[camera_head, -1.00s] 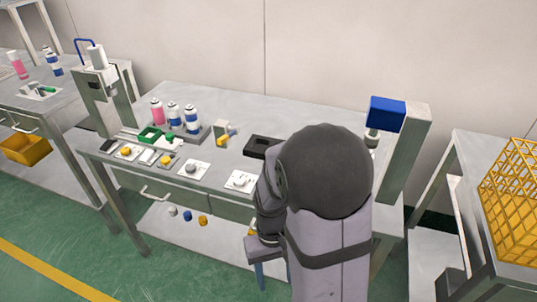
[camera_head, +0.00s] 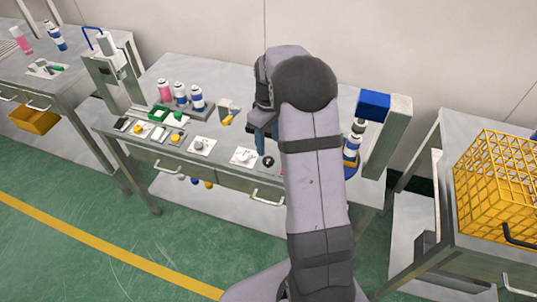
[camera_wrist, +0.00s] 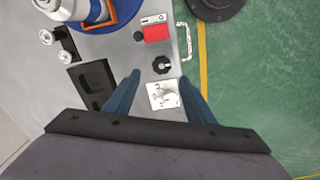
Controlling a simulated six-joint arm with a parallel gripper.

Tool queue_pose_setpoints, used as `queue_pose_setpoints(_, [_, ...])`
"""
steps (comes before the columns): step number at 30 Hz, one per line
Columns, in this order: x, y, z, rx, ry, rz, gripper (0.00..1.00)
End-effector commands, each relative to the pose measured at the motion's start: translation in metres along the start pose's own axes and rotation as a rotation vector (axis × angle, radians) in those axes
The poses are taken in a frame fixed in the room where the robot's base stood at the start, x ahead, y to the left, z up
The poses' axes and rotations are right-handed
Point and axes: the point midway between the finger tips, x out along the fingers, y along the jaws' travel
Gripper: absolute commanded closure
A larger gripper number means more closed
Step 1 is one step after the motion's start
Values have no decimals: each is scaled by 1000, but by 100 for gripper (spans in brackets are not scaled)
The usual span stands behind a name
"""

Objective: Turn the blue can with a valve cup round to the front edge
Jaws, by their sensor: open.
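A blue-and-white can (camera_head: 351,150) with an orange base stands under the blue press head (camera_head: 374,104) at the table's right end, partly hidden by my arm. Two more blue-and-white cans, one at the middle (camera_head: 181,95) and one at the right (camera_head: 197,99), stand in a rack. I cannot tell which cans carry a valve cup. My gripper (camera_wrist: 160,76) is open and empty, above the front part of the table.
A pink can (camera_head: 166,92) stands beside the rack's blue cans. The wrist view shows a red block (camera_wrist: 155,33), a black knob (camera_wrist: 162,65) and a black fixture (camera_wrist: 97,84).

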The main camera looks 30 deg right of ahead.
Motion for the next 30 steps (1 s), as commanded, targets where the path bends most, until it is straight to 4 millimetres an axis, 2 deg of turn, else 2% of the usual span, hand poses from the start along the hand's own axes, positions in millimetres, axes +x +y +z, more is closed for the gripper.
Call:
queue_pose_setpoints(6, [0,-2,2,-132,-9,-9,50])
queue_pose_setpoints(14, [5,-3,3,-144,-10,-10,50])
queue_pose_setpoints(30, [64,-3,4,-142,-10,-10,50])
